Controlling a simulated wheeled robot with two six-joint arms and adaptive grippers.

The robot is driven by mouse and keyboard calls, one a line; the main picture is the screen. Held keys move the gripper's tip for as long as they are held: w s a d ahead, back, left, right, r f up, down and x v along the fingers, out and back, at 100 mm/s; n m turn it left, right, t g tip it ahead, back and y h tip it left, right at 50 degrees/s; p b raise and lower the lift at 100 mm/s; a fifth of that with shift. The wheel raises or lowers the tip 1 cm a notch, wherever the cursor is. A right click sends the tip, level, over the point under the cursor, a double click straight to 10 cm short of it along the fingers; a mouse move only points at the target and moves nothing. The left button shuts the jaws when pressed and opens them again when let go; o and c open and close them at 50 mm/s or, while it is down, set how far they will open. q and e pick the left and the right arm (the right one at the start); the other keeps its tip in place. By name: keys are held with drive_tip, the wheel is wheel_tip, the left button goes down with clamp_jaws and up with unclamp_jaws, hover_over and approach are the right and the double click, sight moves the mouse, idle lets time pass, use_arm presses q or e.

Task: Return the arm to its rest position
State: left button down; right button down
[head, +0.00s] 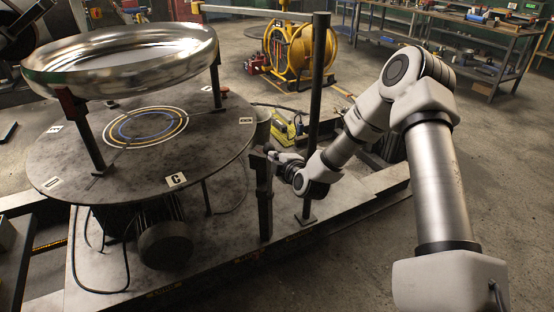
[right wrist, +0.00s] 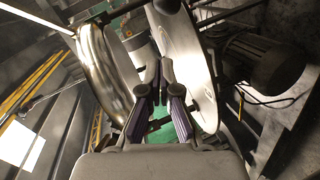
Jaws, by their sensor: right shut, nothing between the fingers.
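My right arm reaches in from the right side of the head view. Its gripper (head: 277,157) is small there, near the top of a dark upright post beside the round table's right edge. In the right wrist view my right gripper (right wrist: 160,92) has its fingers together at the tips, with nothing between them. The shiny metal dish (head: 125,62) rests on dark posts above the round table (head: 75,160). The dish (right wrist: 108,70) also shows left of the fingers in the right wrist view, and the tabletop (right wrist: 190,70) shows to the right. My left gripper is not in view.
A tall dark post (head: 318,95) with a horizontal bar stands just behind my right forearm. A workbench (head: 460,55) is at the back right. Open floor lies right of my arm.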

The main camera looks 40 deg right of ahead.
drive_tip(key=shift+s+a+r, duration=0.25)
drive_tip(key=shift+s+r, duration=0.05)
drive_tip(key=shift+s, duration=0.2)
drive_tip(key=shift+s+a+r, duration=0.2)
drive_tip(key=shift+s+r, duration=0.1)
drive_tip(key=shift+s, duration=0.15)
